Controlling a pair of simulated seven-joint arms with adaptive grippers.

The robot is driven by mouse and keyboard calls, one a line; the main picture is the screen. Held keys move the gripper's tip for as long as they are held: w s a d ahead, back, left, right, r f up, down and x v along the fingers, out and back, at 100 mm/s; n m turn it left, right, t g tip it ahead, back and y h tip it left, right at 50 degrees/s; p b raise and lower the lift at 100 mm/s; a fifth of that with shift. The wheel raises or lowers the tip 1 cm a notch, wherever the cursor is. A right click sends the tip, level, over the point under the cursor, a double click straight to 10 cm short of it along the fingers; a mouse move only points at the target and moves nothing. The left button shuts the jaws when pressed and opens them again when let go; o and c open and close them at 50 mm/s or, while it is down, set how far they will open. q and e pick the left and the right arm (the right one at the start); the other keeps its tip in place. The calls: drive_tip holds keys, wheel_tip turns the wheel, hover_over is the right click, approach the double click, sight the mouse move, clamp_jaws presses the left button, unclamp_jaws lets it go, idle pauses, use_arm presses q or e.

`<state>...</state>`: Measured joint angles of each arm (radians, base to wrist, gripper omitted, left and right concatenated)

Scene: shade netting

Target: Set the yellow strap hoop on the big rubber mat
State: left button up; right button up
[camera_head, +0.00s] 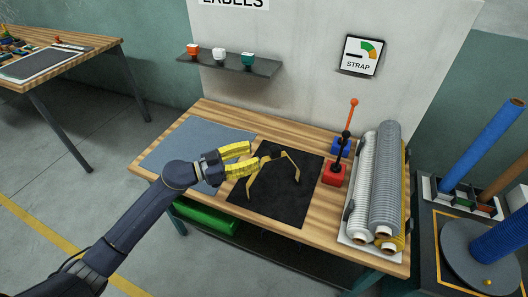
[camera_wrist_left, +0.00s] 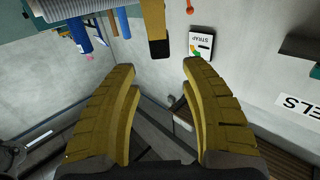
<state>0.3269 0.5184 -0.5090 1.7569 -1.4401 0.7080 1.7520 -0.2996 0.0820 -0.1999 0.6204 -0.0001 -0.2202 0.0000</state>
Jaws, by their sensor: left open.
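The yellow strap hoop (camera_head: 291,160) is a thin, angular yellow band over the black mat (camera_head: 284,207) on the workbench. Its legs spread towards the front and right of that mat; whether all of it rests flat I cannot tell. My left gripper (camera_head: 253,156) is open, its yellow fingers just left of the hoop's top; contact is unclear. In the left wrist view my open fingers (camera_wrist_left: 157,75) frame empty space, with a yellow and dark strip (camera_wrist_left: 155,30) beyond them that I cannot identify surely. A blue-grey mat (camera_head: 185,143) lies left, partly behind my arm.
A red block (camera_head: 334,174) with an upright handle stands right of the black mat. Large grey rolls (camera_head: 384,180) lie at the bench's right end. A wall shelf (camera_head: 230,63) holds small cups. A strap sign (camera_head: 360,56) hangs above. The bench's front edge is bare wood.

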use_arm(q)
drive_tip(key=shift+v, duration=1.9)
